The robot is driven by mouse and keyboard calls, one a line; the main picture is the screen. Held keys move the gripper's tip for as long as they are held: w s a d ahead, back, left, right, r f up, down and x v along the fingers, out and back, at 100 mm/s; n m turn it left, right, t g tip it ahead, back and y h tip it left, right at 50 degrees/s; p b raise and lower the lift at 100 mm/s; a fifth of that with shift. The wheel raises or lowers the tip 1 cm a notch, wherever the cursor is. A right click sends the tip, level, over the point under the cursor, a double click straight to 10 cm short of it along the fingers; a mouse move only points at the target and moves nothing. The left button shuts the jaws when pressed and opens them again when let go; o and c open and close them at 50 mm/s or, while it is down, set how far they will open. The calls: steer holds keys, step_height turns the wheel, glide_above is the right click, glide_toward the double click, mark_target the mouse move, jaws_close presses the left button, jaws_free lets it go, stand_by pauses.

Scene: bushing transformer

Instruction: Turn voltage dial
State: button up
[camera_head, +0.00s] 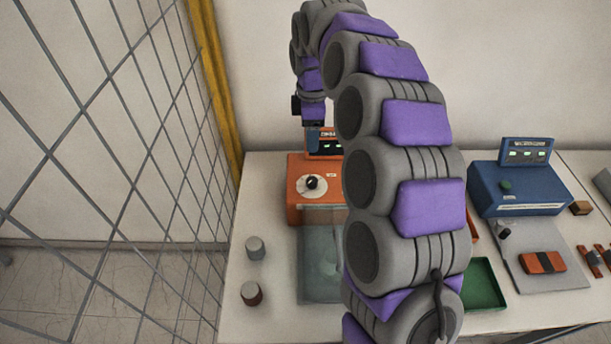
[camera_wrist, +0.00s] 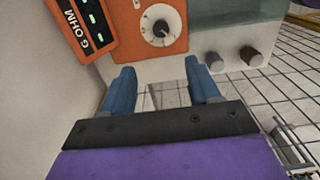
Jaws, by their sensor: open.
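The orange device (camera_head: 300,205) stands on the white table behind my arm. Its dial, a black knob (camera_head: 312,182) on a round white plate, is on its top left. In the wrist view the dial (camera_wrist: 161,28) lies above and between my fingertips, apart from them. A display with green digits (camera_wrist: 88,22) is at the upper left there. My gripper (camera_head: 313,140) points down in front of the display at the back of the orange device. In the wrist view my gripper (camera_wrist: 158,75) has two blue fingers spread apart with nothing between them. My arm hides the device's right side.
A clear box (camera_head: 322,265) stands in front of the orange device. Two small cylinders (camera_head: 255,248) (camera_head: 251,293) stand left of it. A green tray (camera_head: 484,284) and a blue device (camera_head: 520,190) are at right. A wire mesh fence (camera_head: 110,140) runs along the left.

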mark_target(312, 180)
step_height(312, 180, down, 15)
steer(key=shift+d+f+b, duration=0.1)
steer(key=shift+f+b, duration=0.05)
steer(key=shift+b, duration=0.85)
steer(key=shift+d+f, duration=0.1)
steer(key=shift+f, duration=0.65)
steer(key=c, duration=1)
